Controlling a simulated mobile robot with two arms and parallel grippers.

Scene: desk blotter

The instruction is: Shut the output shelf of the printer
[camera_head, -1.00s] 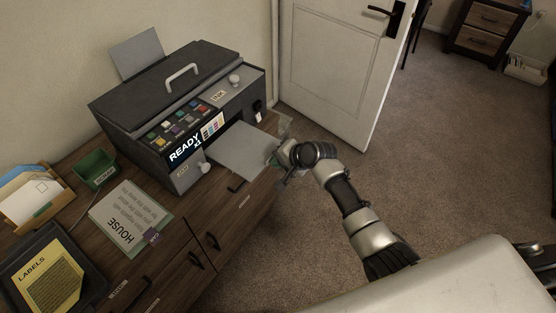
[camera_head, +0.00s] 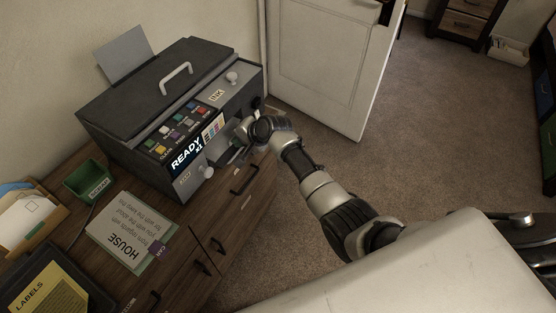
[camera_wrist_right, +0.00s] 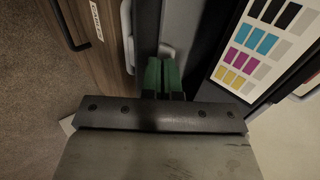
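The dark grey printer (camera_head: 160,100) stands on the wooden cabinet. Its lit front panel reads READY (camera_head: 187,158). My left gripper is not in view.
A green box (camera_head: 90,181), a HOUSE document (camera_head: 130,232) and a LABELS tray (camera_head: 45,290) occupy the cabinet top at left. Drawer handles (camera_head: 244,180) stick out below the printer. An open white door (camera_head: 330,65) stands beyond.

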